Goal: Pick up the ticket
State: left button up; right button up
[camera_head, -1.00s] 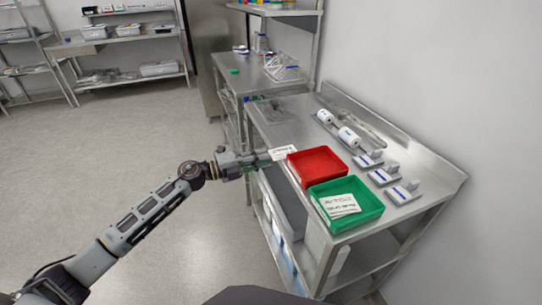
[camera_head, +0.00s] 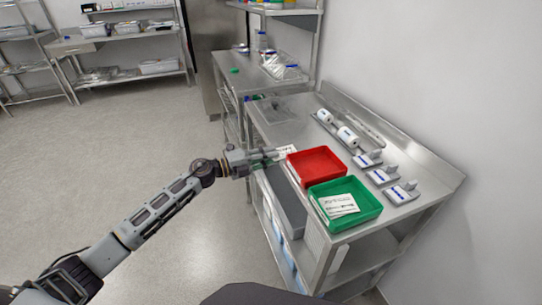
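A small white ticket (camera_head: 287,150) with dark print lies at the left edge of the steel table, just behind the red tray. My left gripper (camera_head: 272,157) reaches in from the left at the table's edge, its fingertips at the ticket. The fingers are too small to tell whether they are open or shut, or whether they touch the ticket. Another white printed ticket (camera_head: 339,205) lies in the green tray (camera_head: 366,213). My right gripper is not in view.
The red tray (camera_head: 317,164) stands right beside my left gripper. White rolls (camera_head: 347,137) and several small grey-white devices (camera_head: 380,176) line the table's wall side. A second steel table (camera_head: 262,75) stands behind. The floor to the left is clear.

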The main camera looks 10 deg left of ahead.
pick_arm(q)
grip_shut()
notch_tip(320, 180, up, 3)
jog(key=shift+f+p, duration=0.2)
jog(key=shift+p, duration=1.05)
jog(key=shift+s+a, duration=0.1)
jog(key=s+a+r+p, duration=0.3)
jog(key=s+a+r, duration=0.2)
jog(key=s+a, duration=0.3)
jog(key=shift+a, duration=1.6)
